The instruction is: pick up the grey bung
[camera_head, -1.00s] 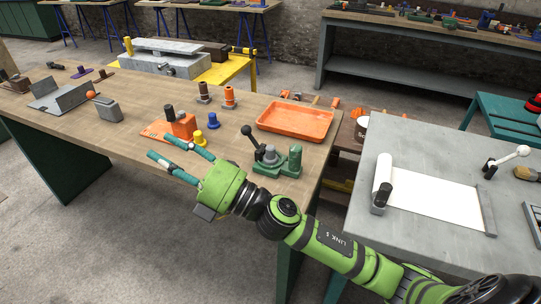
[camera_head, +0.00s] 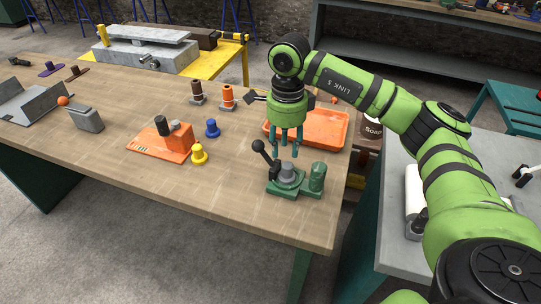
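The grey bung (camera_head: 287,173) sits upright in a green fixture (camera_head: 284,188) near the table's right front edge. The fixture has a black ball-ended lever (camera_head: 264,153) on its left and a green post (camera_head: 317,178) on its right. My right gripper (camera_head: 285,149) points down just above the grey bung, with its teal fingers apart and nothing between them. A small gap seems to show between the fingertips and the bung. My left gripper is not in view.
An orange tray (camera_head: 325,130) lies behind my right gripper. A yellow bung (camera_head: 199,153), a blue bung (camera_head: 212,128) and an orange block (camera_head: 160,144) stand to the left. The wooden table (camera_head: 200,200) is clear at the front left of the fixture.

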